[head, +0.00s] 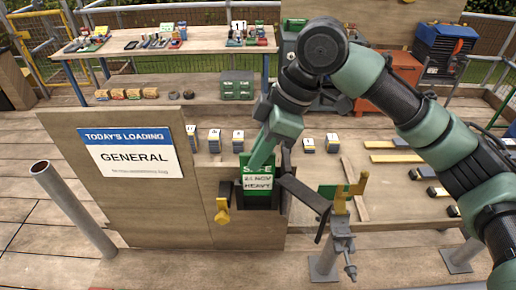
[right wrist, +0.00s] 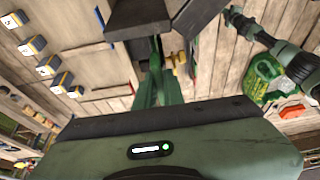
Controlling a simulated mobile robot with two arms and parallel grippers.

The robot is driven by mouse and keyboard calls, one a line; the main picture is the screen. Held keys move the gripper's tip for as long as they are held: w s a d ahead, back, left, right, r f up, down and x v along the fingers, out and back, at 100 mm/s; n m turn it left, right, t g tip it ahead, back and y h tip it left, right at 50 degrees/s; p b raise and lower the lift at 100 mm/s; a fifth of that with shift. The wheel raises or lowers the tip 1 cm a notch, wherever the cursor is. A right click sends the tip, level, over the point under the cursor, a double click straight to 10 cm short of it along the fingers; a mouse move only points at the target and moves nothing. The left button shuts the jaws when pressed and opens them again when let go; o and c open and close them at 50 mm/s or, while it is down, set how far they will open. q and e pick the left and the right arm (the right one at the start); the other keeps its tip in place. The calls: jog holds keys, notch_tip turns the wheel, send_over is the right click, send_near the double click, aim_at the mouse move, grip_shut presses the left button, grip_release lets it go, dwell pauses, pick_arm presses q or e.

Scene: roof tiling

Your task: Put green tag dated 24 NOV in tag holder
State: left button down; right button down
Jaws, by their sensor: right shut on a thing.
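A green tag (head: 257,184) with white text bands shows upright in the head view, in front of the lower right of the wooden board. Its text seems to read SAFE, a date in NOV and HEAVY; the day digits are too small to be sure of. My right gripper (head: 263,155) is shut on the tag's upper part from above. The dark tag holder (head: 261,202) is around or just behind the tag's lower end; I cannot tell how deep the tag sits. In the right wrist view, the dark fingers and a green strip (right wrist: 155,80) show, but the tag's face is hidden.
A yellow knob (head: 222,211) is left of the holder, and a dark bar (head: 305,194) sticks out right of it. A yellow and green clamp (head: 342,195) stands further right. The sign (head: 130,152) reading GENERAL is on the board. A grey pole (head: 72,208) leans at left.

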jog(key=shift+f+b, duration=0.45)
jog(key=shift+f, duration=1.5)
jog(key=c, duration=1.4)
grip_release()
jog(key=shift+c, duration=0.2)
